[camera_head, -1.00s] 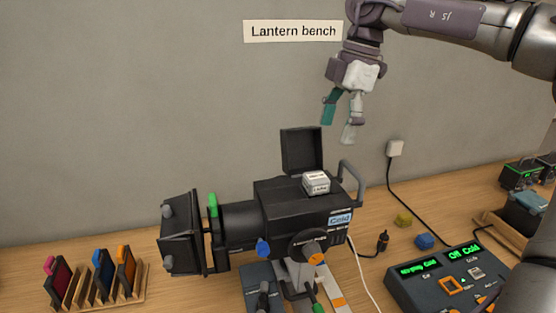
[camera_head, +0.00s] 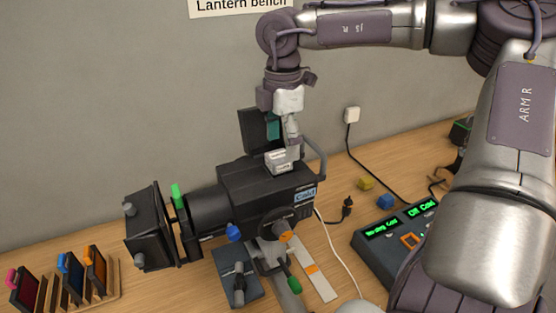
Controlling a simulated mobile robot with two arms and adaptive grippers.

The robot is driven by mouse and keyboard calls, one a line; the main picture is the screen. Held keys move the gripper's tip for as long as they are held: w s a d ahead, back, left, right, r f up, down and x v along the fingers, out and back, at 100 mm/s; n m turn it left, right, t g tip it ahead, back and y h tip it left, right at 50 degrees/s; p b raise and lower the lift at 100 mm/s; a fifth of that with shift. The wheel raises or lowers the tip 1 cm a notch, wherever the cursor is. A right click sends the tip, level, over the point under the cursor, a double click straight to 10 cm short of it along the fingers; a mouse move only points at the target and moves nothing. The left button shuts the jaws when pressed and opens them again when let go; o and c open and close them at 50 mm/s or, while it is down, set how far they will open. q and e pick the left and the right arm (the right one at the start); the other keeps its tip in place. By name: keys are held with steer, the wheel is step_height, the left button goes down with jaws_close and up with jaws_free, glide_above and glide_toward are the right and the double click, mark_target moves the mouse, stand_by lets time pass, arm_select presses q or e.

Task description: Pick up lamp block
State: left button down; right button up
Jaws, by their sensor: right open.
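The lamp block, a small pale block with a printed label (camera_head: 280,162), sits at the top opening of the black lantern (camera_head: 265,188), below its raised lid (camera_head: 252,130). My right gripper (camera_head: 284,140) points down right over the block, with one teal finger and one pale grey finger. It is open. The fingertips are close to the block's top; whether they touch it I cannot tell. My left gripper is not in view.
A rack of coloured filter frames (camera_head: 115,288) stands at the left. A control console with green displays (camera_head: 378,245) is at the right, partly behind my arm.

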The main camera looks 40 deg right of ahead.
mark_target(281, 154)
step_height(281, 154, down, 4)
steer(key=shift+r+p, duration=0.2)
steer(key=shift+p, duration=0.4)
steer(key=shift+a, duration=0.1)
steer(key=shift+c, duration=1.3)
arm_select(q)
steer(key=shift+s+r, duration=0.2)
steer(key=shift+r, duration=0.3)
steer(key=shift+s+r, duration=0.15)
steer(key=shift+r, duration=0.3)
arm_select(e)
steer(key=shift+r, duration=0.1)
steer(key=c, duration=0.9)
steer(key=shift+o, duration=0.2)
